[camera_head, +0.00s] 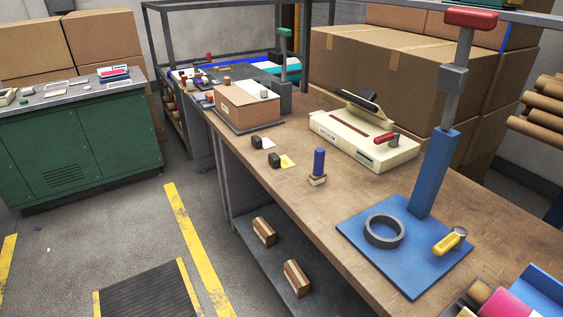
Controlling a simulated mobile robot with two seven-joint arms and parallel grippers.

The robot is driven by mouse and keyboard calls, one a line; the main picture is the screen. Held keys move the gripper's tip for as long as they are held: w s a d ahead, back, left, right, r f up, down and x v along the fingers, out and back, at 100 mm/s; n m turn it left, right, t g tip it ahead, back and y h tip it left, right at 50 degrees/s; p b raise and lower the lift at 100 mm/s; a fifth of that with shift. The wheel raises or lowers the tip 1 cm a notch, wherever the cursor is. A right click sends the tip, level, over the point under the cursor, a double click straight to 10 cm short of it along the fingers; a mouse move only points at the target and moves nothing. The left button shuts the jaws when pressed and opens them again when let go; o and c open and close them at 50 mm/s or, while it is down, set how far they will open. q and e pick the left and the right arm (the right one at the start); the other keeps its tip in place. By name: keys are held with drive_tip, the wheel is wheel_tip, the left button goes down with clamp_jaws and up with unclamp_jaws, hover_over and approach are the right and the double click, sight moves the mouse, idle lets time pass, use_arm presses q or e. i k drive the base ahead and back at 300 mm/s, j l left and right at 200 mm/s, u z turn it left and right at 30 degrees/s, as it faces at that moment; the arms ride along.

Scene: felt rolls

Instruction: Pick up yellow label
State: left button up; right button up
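A small yellow label (288,161) lies on the wooden workbench (320,222), close to the bench's left edge. A small dark block (274,160) is right beside its left side; I cannot tell whether they are joined. A similar dark block (256,142) with a white label (268,143) sits just behind. Neither of my grippers is in view.
A blue-handled stamp (319,165) stands to the right of the yellow label. A cream sealing machine (362,135) and a cardboard box (246,106) stand behind. A blue press (425,215) holds a dark ring (384,231) and a yellow-handled tool (449,243) on its base.

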sight(276, 161)
drive_tip(key=i+u, duration=0.55)
drive_tip(key=u, duration=0.25)
